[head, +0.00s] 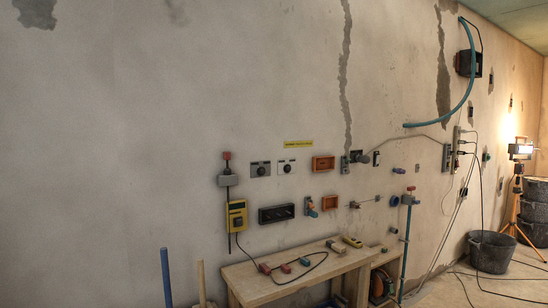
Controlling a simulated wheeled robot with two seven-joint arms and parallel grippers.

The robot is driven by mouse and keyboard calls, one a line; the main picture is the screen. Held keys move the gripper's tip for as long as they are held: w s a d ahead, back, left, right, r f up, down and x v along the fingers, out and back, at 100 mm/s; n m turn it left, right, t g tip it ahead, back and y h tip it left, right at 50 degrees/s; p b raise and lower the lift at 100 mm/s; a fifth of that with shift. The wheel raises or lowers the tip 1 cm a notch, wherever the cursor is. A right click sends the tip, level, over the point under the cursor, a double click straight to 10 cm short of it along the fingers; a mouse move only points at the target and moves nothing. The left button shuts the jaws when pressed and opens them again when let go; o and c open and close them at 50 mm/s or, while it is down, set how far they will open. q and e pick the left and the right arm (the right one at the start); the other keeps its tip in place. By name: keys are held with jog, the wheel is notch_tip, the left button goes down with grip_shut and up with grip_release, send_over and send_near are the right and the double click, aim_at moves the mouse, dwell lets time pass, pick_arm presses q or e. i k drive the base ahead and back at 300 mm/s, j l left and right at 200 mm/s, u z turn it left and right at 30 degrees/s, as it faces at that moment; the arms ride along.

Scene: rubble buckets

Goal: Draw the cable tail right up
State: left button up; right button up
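Neither of my grippers shows in the head view. Several cables show, and I cannot tell which one is the cable tail. A black cable (238,245) hangs from the yellow tester (236,215) on the wall and runs down onto the wooden bench (290,287). A teal conduit (463,105) curves down the wall from beside a dark box (468,64), and its lower end points left. A thin black cable (480,38) arcs above that box. A short grey wire (367,202) sticks out from a small wall fitting (353,205).
Several switches, sockets and orange boxes (323,163) sit on the wall. Black buckets (491,251), a lit work lamp (520,149) and floor cables (500,280) are at right. The left wall is bare.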

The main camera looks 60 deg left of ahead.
aim_at(227, 155)
jog(key=i+u, duration=0.3)
jog(key=i, duration=0.2)
jog(key=i+l+u, duration=0.1)
jog(key=i+u, duration=0.15)
jog(key=i, duration=0.25)
jog(key=i+l+u, duration=0.3)
jog(key=i, duration=0.2)
jog(key=i+j+u, duration=0.15)
jog(key=i+u, duration=0.15)
jog(key=u, duration=0.15)
jog(key=i+u, duration=0.3)
jog(key=u, duration=0.15)
jog(key=i+u, duration=0.3)
jog(key=u, duration=0.15)
